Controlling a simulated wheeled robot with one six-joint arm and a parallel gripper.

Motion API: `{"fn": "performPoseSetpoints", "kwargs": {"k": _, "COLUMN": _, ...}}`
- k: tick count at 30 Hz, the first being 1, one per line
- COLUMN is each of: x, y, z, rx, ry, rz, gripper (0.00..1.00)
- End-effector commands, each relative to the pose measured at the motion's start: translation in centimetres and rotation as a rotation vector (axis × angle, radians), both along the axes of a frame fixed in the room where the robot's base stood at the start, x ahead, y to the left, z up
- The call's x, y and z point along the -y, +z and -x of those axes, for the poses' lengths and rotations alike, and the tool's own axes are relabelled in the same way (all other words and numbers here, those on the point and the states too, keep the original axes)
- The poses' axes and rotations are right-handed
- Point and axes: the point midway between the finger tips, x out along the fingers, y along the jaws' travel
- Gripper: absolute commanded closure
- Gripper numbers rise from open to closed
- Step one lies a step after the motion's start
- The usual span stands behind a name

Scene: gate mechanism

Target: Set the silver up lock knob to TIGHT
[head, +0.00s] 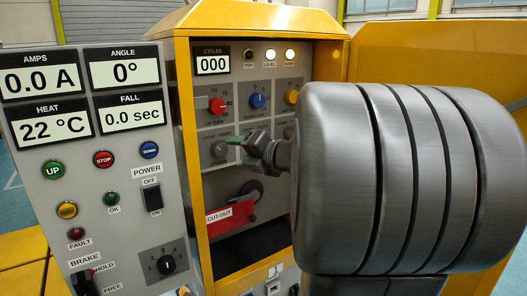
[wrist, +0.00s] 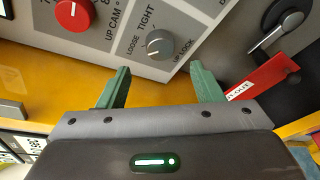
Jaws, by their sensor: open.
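The silver up lock knob (wrist: 160,45) is on the grey panel in the wrist view, with LOOSE and TIGHT printed beside it and UP LOCK below. It also shows in the head view (head: 220,149), just left of my gripper's fingers. I cannot tell for certain which word its mark points at. My gripper (wrist: 160,78) has its two green fingers apart with nothing between them. The knob lies beyond the fingertips, roughly centred across the gap, and seems apart from them. My gripper also shows in the head view (head: 241,147), in front of the panel.
A red up cam knob (wrist: 74,14) is up left of the silver knob. A red CUT-OUT handle (head: 230,217) juts out low on the panel, close to the right finger in the wrist view. Blue (head: 258,101) and yellow (head: 291,96) knobs sit higher. A yellow housing (head: 184,120) frames the panel.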

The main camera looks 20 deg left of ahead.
Motion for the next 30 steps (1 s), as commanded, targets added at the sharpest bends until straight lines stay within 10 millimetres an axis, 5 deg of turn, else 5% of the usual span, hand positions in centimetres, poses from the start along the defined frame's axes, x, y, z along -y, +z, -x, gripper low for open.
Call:
{"fn": "performPoseSetpoints", "kwargs": {"k": 12, "x": -5.8, "y": -1.5, "z": -3.1, "rx": 0.0, "ry": 0.0, "rz": 0.0, "gripper": 0.4}}
{"fn": "performPoseSetpoints", "kwargs": {"k": 24, "x": -6.5, "y": -1.5, "z": -3.5, "rx": 0.0, "ry": -0.002, "rz": -0.001, "gripper": 0.4}}
{"fn": "performPoseSetpoints", "kwargs": {"k": 30, "x": -6.4, "y": -1.6, "z": -3.5, "rx": 0.0, "ry": -0.002, "rz": -0.001, "gripper": 0.75}}
